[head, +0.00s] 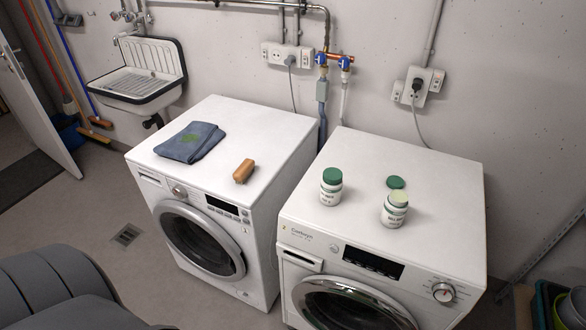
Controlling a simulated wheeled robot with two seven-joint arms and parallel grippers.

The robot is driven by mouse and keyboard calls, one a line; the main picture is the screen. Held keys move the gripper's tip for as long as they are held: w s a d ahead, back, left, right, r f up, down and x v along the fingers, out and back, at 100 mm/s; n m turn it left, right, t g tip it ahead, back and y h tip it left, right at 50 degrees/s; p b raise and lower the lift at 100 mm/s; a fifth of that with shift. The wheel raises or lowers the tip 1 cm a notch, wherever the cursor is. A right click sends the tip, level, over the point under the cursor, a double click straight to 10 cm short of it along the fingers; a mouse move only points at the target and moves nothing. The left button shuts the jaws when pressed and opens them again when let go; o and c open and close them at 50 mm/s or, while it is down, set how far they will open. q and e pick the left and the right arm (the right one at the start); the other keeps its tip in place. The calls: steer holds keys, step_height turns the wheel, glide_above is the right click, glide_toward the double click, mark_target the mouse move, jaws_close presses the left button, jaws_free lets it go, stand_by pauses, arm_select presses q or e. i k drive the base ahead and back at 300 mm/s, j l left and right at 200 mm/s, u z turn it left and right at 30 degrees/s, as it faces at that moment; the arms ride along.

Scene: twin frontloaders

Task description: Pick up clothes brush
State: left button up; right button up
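The clothes brush (243,171) is a small brown block on top of the left washing machine (270,128). Neither of my grippers shows in the head view.
Two white jars stand on the right washing machine (440,180): one with a green lid (331,187), one open (394,211). A loose green lid (396,182) lies behind. A sink (140,78) hangs at the back left. Floor in front is partly clear.

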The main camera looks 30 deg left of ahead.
mark_target(244, 171)
steer(key=j+z, duration=0.35)
steer(key=k+j+z, duration=0.15)
steer(key=j+z, duration=0.15)
steer(key=j, duration=0.2)
steer(key=k+j+z, duration=0.1)
steer(key=j+z, duration=0.25)
steer(key=k+j+z, duration=0.2)
steer(key=j+z, duration=0.15)
steer(key=j, duration=0.15)
